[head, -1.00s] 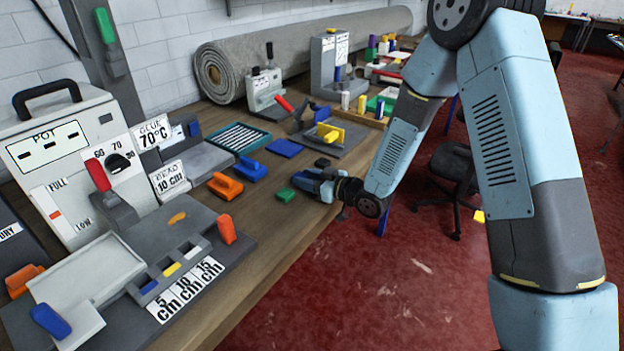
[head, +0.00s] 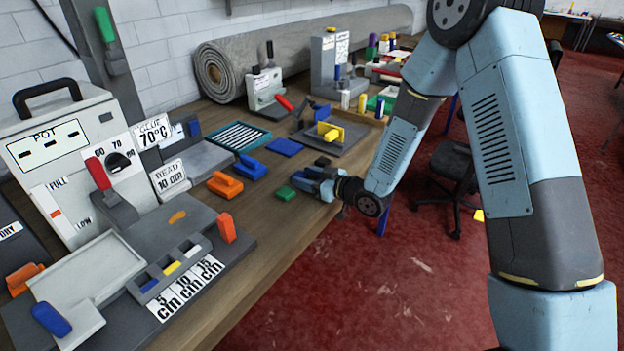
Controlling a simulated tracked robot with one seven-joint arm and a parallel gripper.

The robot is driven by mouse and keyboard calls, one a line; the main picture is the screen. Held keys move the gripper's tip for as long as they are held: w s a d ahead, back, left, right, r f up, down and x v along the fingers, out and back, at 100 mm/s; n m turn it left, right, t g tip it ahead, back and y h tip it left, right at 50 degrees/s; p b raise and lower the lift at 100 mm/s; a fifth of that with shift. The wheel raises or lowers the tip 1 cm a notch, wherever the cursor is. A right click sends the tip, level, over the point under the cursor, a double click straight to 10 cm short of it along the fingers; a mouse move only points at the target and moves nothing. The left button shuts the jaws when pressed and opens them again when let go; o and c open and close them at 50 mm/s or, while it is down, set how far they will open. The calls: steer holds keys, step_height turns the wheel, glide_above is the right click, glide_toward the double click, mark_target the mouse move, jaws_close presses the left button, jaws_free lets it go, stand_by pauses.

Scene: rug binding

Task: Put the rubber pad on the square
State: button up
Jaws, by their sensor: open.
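A small black block (head: 322,161), which looks like the rubber pad, lies on the bench just behind my gripper. A flat blue square (head: 285,147) lies on the bench further back and to the left, apart from the black block; it is the plainest square shape in view. My gripper (head: 300,180) is low over the bench near its front edge, fingers toward the left. It is open and holds nothing that I can see. A green block (head: 285,193) lies just left of and in front of the fingertips. Whether the fingers touch the bench I cannot tell.
Orange (head: 225,185) and blue (head: 251,167) handled tools lie left of my gripper. A grey plate with a yellow piece (head: 331,131) stands behind. The glue pot machine (head: 65,165) fills the left. The bench edge drops to red floor.

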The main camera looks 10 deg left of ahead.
steer(key=v, duration=1.2)
steer(key=shift+r, duration=0.15)
